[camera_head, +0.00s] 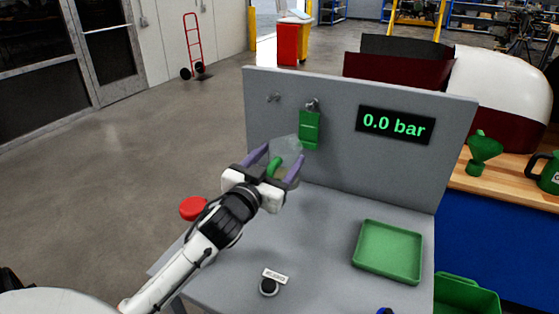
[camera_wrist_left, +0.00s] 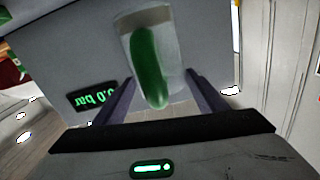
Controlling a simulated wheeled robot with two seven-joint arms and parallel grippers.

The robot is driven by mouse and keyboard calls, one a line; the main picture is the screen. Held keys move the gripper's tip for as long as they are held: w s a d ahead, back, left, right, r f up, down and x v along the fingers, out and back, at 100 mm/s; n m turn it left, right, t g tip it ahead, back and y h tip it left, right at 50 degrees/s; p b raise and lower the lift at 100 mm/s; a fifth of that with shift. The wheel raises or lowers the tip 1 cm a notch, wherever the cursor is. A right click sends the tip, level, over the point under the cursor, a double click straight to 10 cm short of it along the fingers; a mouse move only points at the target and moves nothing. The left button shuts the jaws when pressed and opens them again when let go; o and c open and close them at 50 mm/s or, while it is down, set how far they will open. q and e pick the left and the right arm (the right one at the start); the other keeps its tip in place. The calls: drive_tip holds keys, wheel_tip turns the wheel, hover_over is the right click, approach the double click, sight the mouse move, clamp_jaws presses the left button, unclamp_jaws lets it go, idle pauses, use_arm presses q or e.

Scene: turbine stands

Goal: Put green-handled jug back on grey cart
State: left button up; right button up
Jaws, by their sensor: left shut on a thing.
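The green-handled jug (camera_head: 287,147) is a clear, pale vessel with a curved green handle. My left gripper (camera_head: 279,161) is shut on it, with one purple finger on each side, and holds it in front of the upright grey panel. In the left wrist view the jug (camera_wrist_left: 178,60) and its green handle show between the fingers (camera_wrist_left: 157,94). The grey cart (camera_head: 315,225) has a flat grey top below the gripper and the upright panel at its back. My right gripper is not in view.
A green tray (camera_head: 389,252) lies on the cart's right side. A red button (camera_head: 193,208) is at the left edge and a black knob (camera_head: 268,287) at the front. A green valve block (camera_head: 309,130) and a 0.0 bar display (camera_head: 395,124) are on the panel. The cart's middle is clear.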

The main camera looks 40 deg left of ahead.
use_arm(q)
wheel_tip(320, 180, down, 6)
drive_tip(key=b, duration=0.6)
drive_tip(key=shift+f, duration=0.6)
drive_tip(key=shift+f+b, duration=0.25)
drive_tip(key=shift+b, duration=0.15)
drive_tip(key=shift+f, duration=0.15)
drive_tip(key=shift+f, duration=0.25)
drive_tip(key=o, duration=1.7)
drive_tip(key=shift+o, duration=0.9)
